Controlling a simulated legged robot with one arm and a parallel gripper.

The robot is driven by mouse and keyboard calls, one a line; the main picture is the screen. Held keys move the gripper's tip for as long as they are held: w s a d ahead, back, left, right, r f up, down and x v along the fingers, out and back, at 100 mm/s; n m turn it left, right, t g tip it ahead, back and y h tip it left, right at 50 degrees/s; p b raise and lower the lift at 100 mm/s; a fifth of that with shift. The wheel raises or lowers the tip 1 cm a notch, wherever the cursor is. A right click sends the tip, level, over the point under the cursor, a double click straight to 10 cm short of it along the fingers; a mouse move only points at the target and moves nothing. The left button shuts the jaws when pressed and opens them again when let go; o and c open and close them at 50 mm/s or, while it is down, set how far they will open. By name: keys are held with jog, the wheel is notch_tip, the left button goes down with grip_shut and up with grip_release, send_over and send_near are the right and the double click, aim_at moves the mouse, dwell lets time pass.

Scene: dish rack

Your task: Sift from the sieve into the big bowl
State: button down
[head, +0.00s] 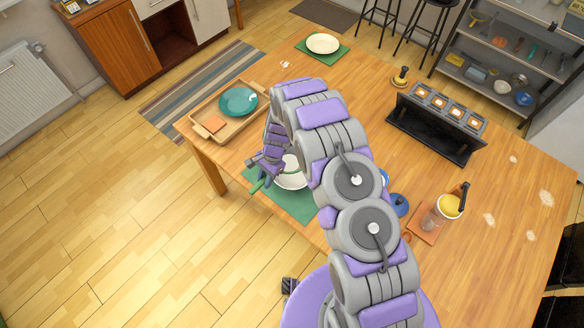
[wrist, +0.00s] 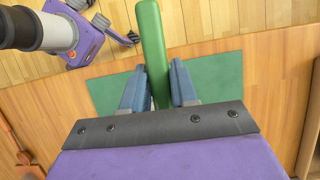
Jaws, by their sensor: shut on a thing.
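My gripper (head: 262,168) is at the table's near left edge, beside the white bowl (head: 291,179) that stands on a green mat (head: 293,204). In the wrist view my gripper (wrist: 157,82) has its two blue fingers shut on a green handle (wrist: 152,45). The green handle also shows below my gripper in the head view (head: 258,186). My arm and gripper hide part of the bowl. The head of the handled tool is not visible, so I cannot tell whether it is the sieve.
A wooden tray (head: 208,136) with a teal plate (head: 238,102) lies behind on the left. A jar (head: 433,216) with a yellow-topped, black-handled item is nearer. Blue items (head: 398,203) sit beside my arm.

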jog(key=s+d, duration=0.3)
jog(key=d, duration=0.1)
jog(key=shift+w+a+r+p, duration=0.25)
jog(key=shift+a+r, duration=0.2)
jog(key=shift+r, duration=0.4)
jog(key=shift+w+a+r+p, duration=0.2)
jog(key=shift+w+a+r, duration=0.2)
jog(key=shift+r, duration=0.4)
jog(key=shift+w+a+r+p, duration=0.25)
jog(key=shift+a+r, duration=0.2)
jog(key=shift+r, duration=0.4)
